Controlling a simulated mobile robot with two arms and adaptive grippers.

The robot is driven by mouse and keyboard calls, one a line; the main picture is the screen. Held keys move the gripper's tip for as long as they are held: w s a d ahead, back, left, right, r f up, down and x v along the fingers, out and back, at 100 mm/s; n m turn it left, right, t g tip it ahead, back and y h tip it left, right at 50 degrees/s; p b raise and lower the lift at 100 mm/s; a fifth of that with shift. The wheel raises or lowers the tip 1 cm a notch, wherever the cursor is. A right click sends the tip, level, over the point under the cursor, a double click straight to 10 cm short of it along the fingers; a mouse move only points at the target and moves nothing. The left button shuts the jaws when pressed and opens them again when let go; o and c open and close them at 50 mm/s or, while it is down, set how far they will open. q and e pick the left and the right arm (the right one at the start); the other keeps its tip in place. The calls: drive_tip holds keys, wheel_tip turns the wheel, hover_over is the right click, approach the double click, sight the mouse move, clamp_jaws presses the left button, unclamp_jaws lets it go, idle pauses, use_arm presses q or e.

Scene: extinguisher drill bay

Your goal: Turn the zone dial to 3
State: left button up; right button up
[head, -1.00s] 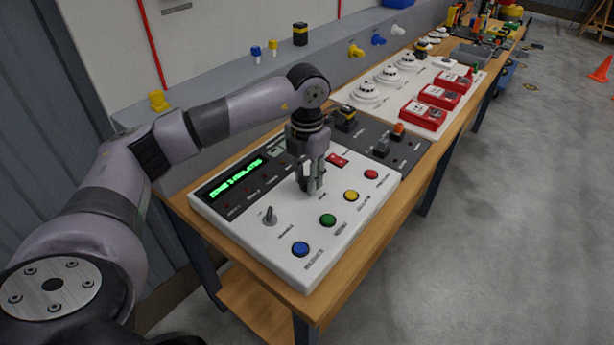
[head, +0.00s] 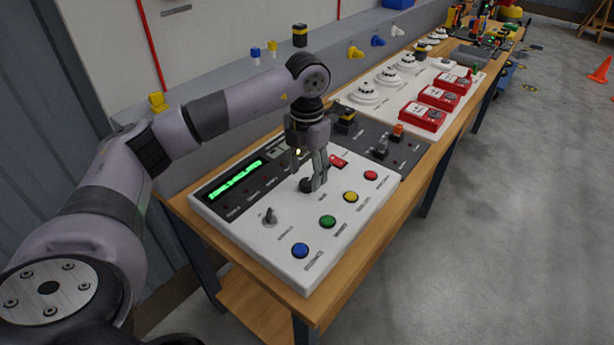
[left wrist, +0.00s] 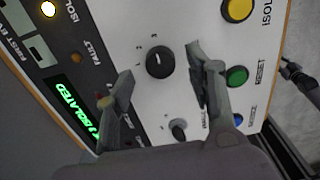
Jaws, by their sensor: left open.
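The zone dial is a round black knob (head: 307,185) on the white control panel (head: 235,222). My left gripper (head: 308,172) points down over the panel at the dial. Its fingers are spread apart, and in the left wrist view (left wrist: 158,82) the dial lies beyond and between the fingertips, with clear space on both sides. Nothing is held. My right gripper is not seen.
A key switch (head: 269,217) and blue (head: 300,249), green (head: 327,221), yellow (head: 351,196) and red (head: 371,175) buttons surround the dial. A green-lit display (head: 236,180) is at the panel's back. Red call points (head: 423,115) and white detectors stand farther along the bench.

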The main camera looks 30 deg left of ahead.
sight(307, 182)
use_arm(q)
wheel_tip(307, 182, up, 10)
drive_tip(key=shift+f, duration=0.2)
drive_tip(key=shift+r, duration=0.1)
idle(0.4)
